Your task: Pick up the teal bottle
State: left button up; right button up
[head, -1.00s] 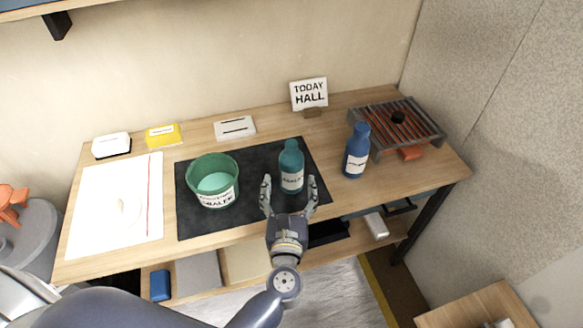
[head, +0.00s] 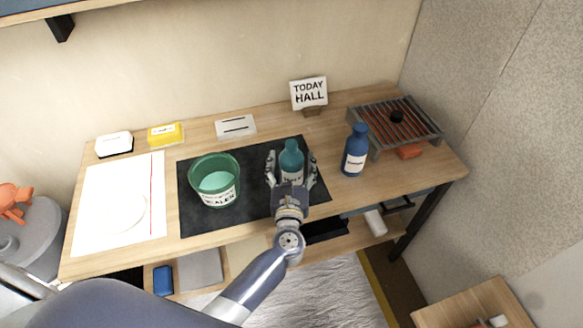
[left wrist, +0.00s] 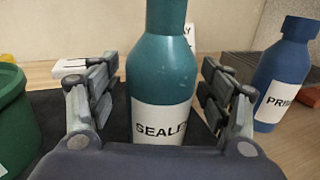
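The teal bottle (head: 291,160) stands upright on the black mat (head: 245,214) on the table. In the left wrist view the teal bottle (left wrist: 162,80) has a white label reading "SEALE", with its end cut off from sight. My left gripper (head: 290,166) is open around it, one finger on each side. In the left wrist view my left gripper (left wrist: 160,95) shows a gap between each finger and the bottle. The bottle's lower part is hidden behind the gripper's palm. My right gripper is not in view.
A green tub (head: 214,182) stands left of the bottle on the mat. A blue bottle (head: 355,152) stands close on the right. A grill rack (head: 400,124), a "TODAY HALL" sign (head: 309,94) and a white block (head: 236,127) are farther back.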

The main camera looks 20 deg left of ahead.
aim_at(291, 157)
pick_arm(q)
jog(key=c, duration=1.1)
jog(key=shift+o, duration=0.2)
jog(key=shift+r, duration=0.1)
jog(key=shift+r, duration=0.35)
notch_tip(291, 157, up, 3)
jog(key=shift+s, duration=0.1)
jog(key=d+b+v, duration=0.1)
jog(key=b+v, duration=0.2)
jog(key=v, duration=1.2)
jog(key=w+a+p, duration=0.5)
jog(key=w+a, duration=0.1)
jog(key=a, duration=0.5)
jog(key=shift+w+a+r, duration=0.25)
jog(key=shift+a+r, duration=0.15)
